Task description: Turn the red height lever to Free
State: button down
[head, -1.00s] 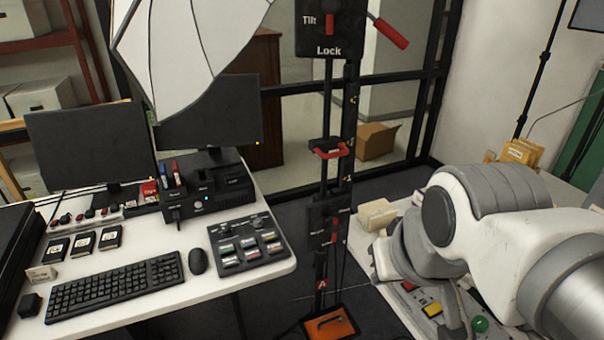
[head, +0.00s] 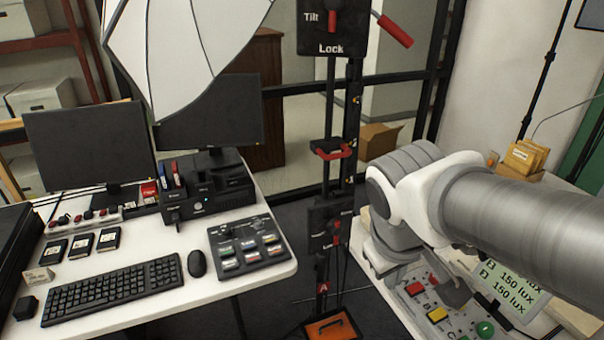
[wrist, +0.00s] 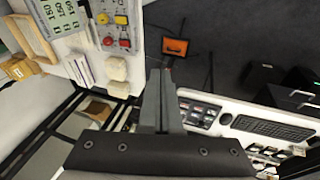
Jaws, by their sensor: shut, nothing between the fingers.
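The black stand carries a small dark box (head: 325,228) low on its column, with white lettering too small to read surely and a small red lever (head: 336,234) on its face. Higher up, a black panel (head: 330,30) reads Tilt and Lock and has its own red lever (head: 332,20); a longer red handle (head: 395,30) sticks out at its right. My gripper (wrist: 160,73) is shut and empty in the wrist view, apart from the levers. In the head view my arm is right of the stand, and the fingers cannot be made out clearly.
A white desk (head: 150,310) with keyboard (head: 112,288), monitors and a button panel (head: 248,243) stands left of the column. An orange box (head: 333,327) sits at its foot. A button board (head: 432,300) and a lux card (head: 510,285) lie on the right table.

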jog(key=w+f+n+h+b, duration=0.2)
jog(key=w+f+n+h, duration=0.5)
jog(key=w+f+n, duration=0.45)
jog(key=w+a+f+n+t+b, duration=0.1)
jog(key=w+a+f+n+t, duration=0.7)
jog(key=a+f+n, duration=0.3)
jog(key=shift+w+f+n+b, duration=0.5)
jog(key=shift+w+n, duration=0.4)
jog(key=shift+n, duration=0.35)
jog(key=shift+f, duration=0.1)
send_near(335, 241)
jog(key=x, duration=0.5)
jog(key=shift+d+f, duration=0.1)
jog(key=shift+f, duration=0.05)
jog(key=shift+w+d, duration=0.4)
jog(key=shift+w, duration=0.15)
jog(key=shift+f+b, duration=0.15)
jog(key=shift+b, duration=0.2)
